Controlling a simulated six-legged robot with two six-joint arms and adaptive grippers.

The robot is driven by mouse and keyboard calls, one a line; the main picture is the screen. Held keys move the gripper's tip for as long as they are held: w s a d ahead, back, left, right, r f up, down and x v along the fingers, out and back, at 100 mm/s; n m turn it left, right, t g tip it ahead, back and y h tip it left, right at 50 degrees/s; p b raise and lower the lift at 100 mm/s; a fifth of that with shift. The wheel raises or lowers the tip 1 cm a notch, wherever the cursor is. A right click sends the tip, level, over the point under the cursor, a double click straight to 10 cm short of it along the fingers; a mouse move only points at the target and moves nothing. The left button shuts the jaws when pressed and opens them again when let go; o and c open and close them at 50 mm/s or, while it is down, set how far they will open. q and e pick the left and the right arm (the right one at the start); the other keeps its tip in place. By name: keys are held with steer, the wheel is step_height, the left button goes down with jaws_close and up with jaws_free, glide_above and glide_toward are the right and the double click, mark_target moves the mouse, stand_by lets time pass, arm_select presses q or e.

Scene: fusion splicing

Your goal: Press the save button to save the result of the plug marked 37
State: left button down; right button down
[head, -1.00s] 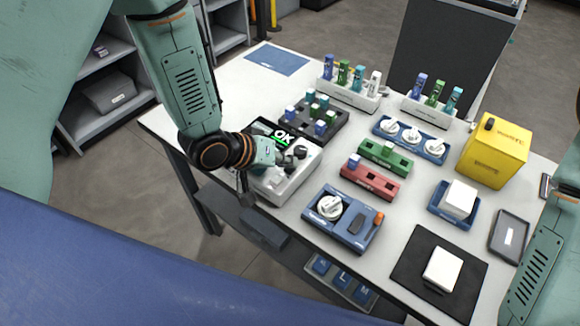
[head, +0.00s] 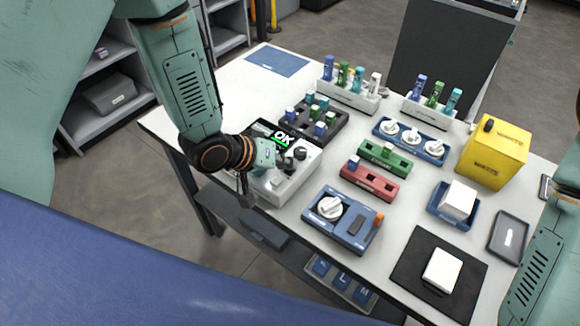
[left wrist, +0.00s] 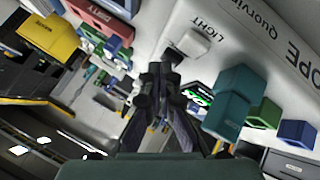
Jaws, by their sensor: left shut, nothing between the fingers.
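The white scope (head: 285,187) stands at the table's left front edge, its screen (head: 282,137) showing a green-underlined "OK". My left gripper (head: 287,160) is shut and empty, low over the scope's top beside the screen. In the left wrist view the closed dark fingers (left wrist: 165,78) point at the white housing near a grey button labelled "LIGHT" (left wrist: 194,43). The fingers and wrist hide part of the panel; I cannot make out a save button, or whether the fingertips touch anything. No plug's number 37 is legible. My right gripper is out of view.
A dark tray (head: 340,128) of coloured plugs stands just behind the scope. A blue device with a white dial (head: 345,238) stands to its right, with red (head: 385,188) and green holders beyond. A yellow waste box (head: 493,158) stands at the far right.

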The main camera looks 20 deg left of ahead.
mark_target(286, 171)
arm_select(q)
steer(key=shift+r+p, duration=0.55)
steer(key=shift+r, duration=0.15)
step_height(286, 171, up, 5)
steer(key=p, duration=0.5)
steer(key=shift+r, duration=0.1)
stand_by(0.4)
